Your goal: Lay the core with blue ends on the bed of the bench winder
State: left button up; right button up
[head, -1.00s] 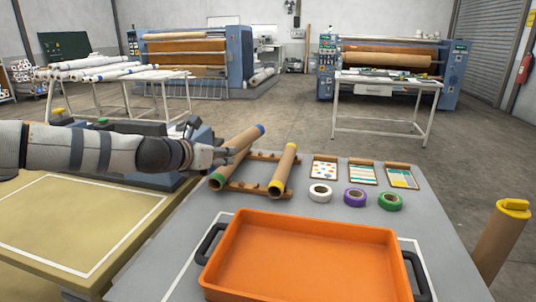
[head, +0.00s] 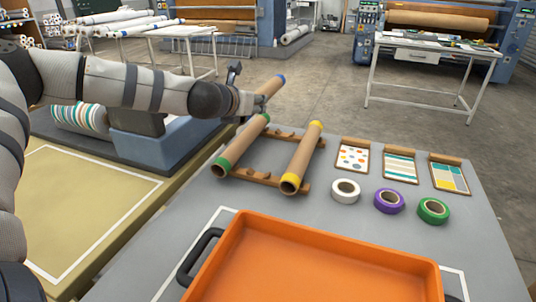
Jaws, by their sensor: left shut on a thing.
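The core with blue ends (head: 273,88) is a brown tube with one blue end showing at its upper right. My left gripper (head: 255,103) is shut on it and holds it over the back of the wooden rack (head: 238,176). Its other end is hidden behind the gripper and the green-ended core. The core with green ends (head: 243,145) and the core with yellow ends (head: 303,158) lie on the rack. The bench winder (head: 165,150), a blue-grey machine with a striped roll (head: 80,118), stands at the left, partly hidden by my left arm. My right gripper is not in view.
An orange tray (head: 310,262) with dark handles fills the front of the grey table. White, purple (head: 389,201) and green tape rolls and several sample cards (head: 400,167) lie at the right. The yellowish tabletop (head: 75,205) has a bare, white-outlined area.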

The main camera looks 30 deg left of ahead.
pick_arm(q)
jog(key=s+d+f, duration=0.1)
jog(key=d+f, duration=0.1)
jog(key=s+d+f, duration=0.4)
jog(key=d+f, duration=0.1)
jog(key=shift+s+b, duration=0.2)
jog(key=shift+b, duration=0.1)
jog(key=f, duration=0.2)
jog(key=d+f, duration=0.1)
jog(key=shift+s+f+b, duration=0.3)
jog(key=shift+s+b, duration=0.05)
jog(key=shift+a+r, duration=0.1)
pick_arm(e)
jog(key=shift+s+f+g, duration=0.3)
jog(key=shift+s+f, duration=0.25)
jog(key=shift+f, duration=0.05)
pick_arm(q)
jog(key=shift+f, duration=0.25)
jog(key=o, duration=1.2)
jog(key=shift+r, duration=0.1)
jog(key=shift+c, duration=0.2)
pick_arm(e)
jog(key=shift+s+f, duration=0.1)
